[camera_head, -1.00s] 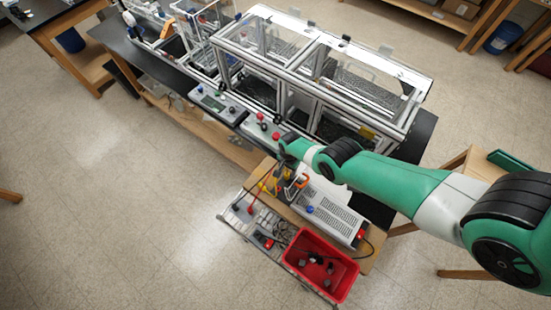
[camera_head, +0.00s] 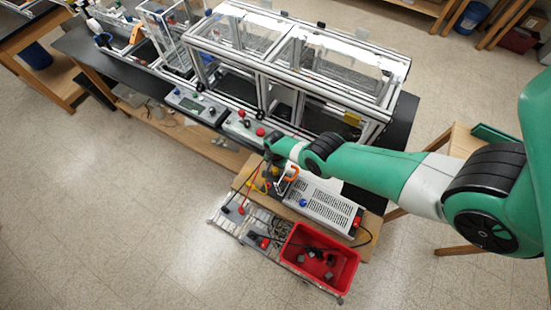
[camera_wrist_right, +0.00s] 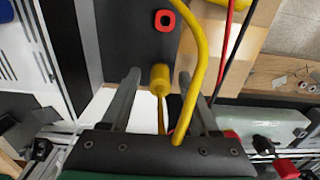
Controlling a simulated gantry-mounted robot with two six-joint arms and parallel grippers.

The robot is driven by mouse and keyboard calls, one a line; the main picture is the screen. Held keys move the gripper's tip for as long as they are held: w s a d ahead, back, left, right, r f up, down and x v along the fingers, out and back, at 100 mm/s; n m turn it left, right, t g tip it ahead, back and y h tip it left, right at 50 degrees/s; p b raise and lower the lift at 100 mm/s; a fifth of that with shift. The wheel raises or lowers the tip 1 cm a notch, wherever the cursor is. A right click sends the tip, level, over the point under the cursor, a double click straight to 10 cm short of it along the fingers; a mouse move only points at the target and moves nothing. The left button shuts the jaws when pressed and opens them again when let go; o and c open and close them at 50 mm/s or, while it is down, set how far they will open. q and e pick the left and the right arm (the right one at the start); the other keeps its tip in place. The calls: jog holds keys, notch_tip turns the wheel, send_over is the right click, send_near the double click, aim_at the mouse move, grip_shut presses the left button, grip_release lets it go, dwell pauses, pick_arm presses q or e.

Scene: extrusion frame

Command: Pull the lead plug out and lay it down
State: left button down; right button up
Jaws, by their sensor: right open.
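A yellow lead plug (camera_wrist_right: 160,78) shows in the right wrist view, between my right gripper's fingers. Its thick yellow cable (camera_wrist_right: 200,60) loops past on the right. My right gripper (camera_wrist_right: 158,88) is open around the plug, with a gap visible on both sides. The plug's lower end is partly hidden by the gripper body, so I cannot tell whether it sits in a socket. In the head view my right gripper (camera_head: 271,168) points down over the wooden board, near a patch of yellow lead (camera_head: 265,184). My left gripper is not in view.
A grey vented box (camera_head: 322,208) stands right of the gripper. A red bin (camera_head: 347,275) with dark pieces lies in front. A red-rimmed square (camera_wrist_right: 165,20) and red and black leads (camera_wrist_right: 228,45) are close by. The aluminium frame (camera_head: 262,72) stands behind.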

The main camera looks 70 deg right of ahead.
jog(key=shift+c, duration=0.3)
grip_shut()
dwell(0.3)
dwell(1.2)
